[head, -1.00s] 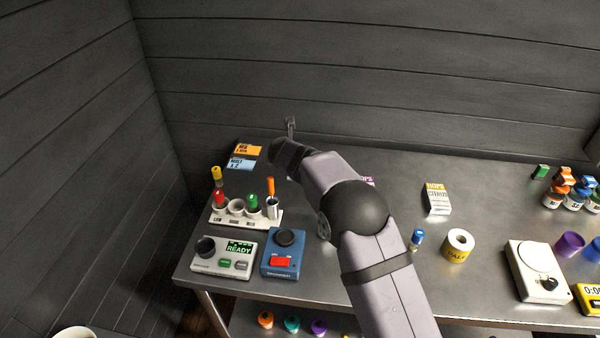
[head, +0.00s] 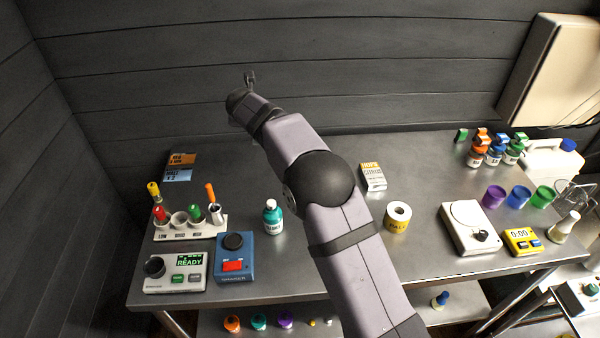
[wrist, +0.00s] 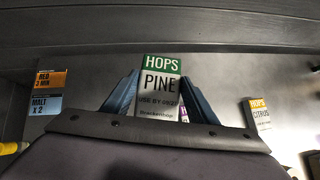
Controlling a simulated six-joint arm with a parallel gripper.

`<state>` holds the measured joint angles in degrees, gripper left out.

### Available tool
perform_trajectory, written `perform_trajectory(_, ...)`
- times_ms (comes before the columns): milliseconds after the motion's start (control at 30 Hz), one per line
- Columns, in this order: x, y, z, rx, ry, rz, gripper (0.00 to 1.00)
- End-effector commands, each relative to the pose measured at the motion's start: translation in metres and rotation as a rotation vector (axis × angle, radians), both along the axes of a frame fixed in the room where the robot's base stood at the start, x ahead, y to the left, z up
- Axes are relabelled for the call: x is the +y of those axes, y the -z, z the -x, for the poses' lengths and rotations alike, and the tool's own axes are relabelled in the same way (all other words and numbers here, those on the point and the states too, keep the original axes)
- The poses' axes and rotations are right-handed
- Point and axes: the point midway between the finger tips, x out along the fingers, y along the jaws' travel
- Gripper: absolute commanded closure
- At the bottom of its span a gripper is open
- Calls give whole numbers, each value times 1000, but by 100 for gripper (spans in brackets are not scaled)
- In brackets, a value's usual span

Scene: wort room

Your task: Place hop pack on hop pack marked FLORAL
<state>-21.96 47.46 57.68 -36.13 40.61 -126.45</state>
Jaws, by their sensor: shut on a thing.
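My gripper (head: 249,78) is raised against the dark back wall in the head view. In the wrist view my gripper (wrist: 160,86) has its blue fingers on either side of a hop pack marked PINE (wrist: 160,96), with a green top band, and is shut on it. The pack stands upright in the picture; I cannot make it out in the head view. A sliver of purple (wrist: 184,114) shows just behind its right edge; its label is hidden, so I cannot tell whether it is the FLORAL pack. No FLORAL label is readable.
Two cards (head: 181,160) lie at the table's back left. A teal bottle (head: 272,217) stands beside the blue shaker (head: 234,257). The back middle of the table looks clear.

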Motion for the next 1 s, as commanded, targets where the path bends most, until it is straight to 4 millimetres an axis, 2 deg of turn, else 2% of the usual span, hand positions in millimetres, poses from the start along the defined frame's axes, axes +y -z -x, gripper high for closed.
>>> perform_trajectory(33, -24, -17, -3, -2, 33, 0, 72)
perform_trajectory(200, -98, -35, 6, 2, 132, 1, 72)
perform_trajectory(300, -130, -33, 18, 5, 165, 2, 72)
perform_trajectory(400, -148, -27, 29, 4, 165, 1, 72)
perform_trajectory(567, -152, -8, 45, 6, 115, 2, 72)
perform_trajectory(733, -139, 17, 59, 5, 33, 1, 72)
perform_trajectory(933, -126, 35, 66, 4, -52, 1, 72)
perform_trajectory(1000, -118, 35, 64, 1, -95, -1, 72)
